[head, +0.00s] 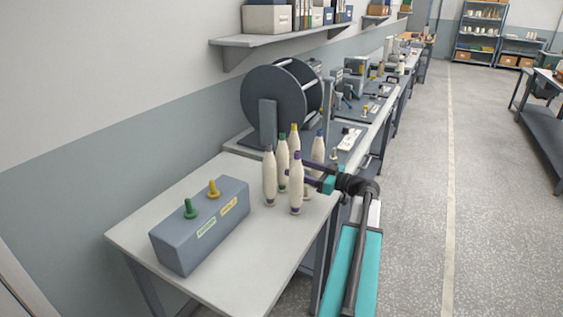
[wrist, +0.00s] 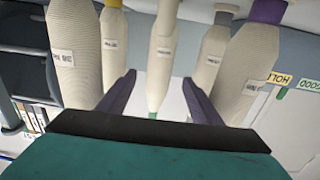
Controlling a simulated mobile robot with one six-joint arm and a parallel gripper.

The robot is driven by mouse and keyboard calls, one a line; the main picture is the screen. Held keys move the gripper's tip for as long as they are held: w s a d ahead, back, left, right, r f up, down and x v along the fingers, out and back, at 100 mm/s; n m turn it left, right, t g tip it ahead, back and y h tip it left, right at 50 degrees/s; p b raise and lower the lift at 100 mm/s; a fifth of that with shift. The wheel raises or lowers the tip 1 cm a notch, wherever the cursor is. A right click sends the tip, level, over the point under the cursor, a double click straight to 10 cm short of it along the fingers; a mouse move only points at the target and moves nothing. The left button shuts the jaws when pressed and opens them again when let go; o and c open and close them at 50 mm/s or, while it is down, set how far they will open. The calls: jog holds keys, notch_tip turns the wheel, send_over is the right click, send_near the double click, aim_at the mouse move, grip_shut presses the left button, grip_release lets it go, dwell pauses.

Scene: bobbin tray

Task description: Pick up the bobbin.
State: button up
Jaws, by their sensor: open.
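Several cream bobbins stand upright in a cluster on the near table (head: 165,205). They include a purple-tipped one (head: 297,187), a green-tipped one (head: 282,165), a blue-tipped one (head: 319,150) and a dark-tipped one (head: 270,177); a yellow tip (head: 294,128) shows behind. My gripper (head: 307,172) reaches in from the right at the cluster, open and empty. In the wrist view, my gripper (wrist: 158,78) has a middle bobbin (wrist: 161,55) showing between its fingers, apart from both. Another bobbin (wrist: 245,65) with a purple end is outside the right finger.
A wall shelf (head: 280,38) hangs above. The table's front is clear.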

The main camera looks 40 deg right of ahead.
aim_at(282, 162)
jog(key=p+x, duration=0.1)
jog(key=x, duration=0.3)
jog(key=shift+p, duration=0.3)
jog(key=c, duration=1.2)
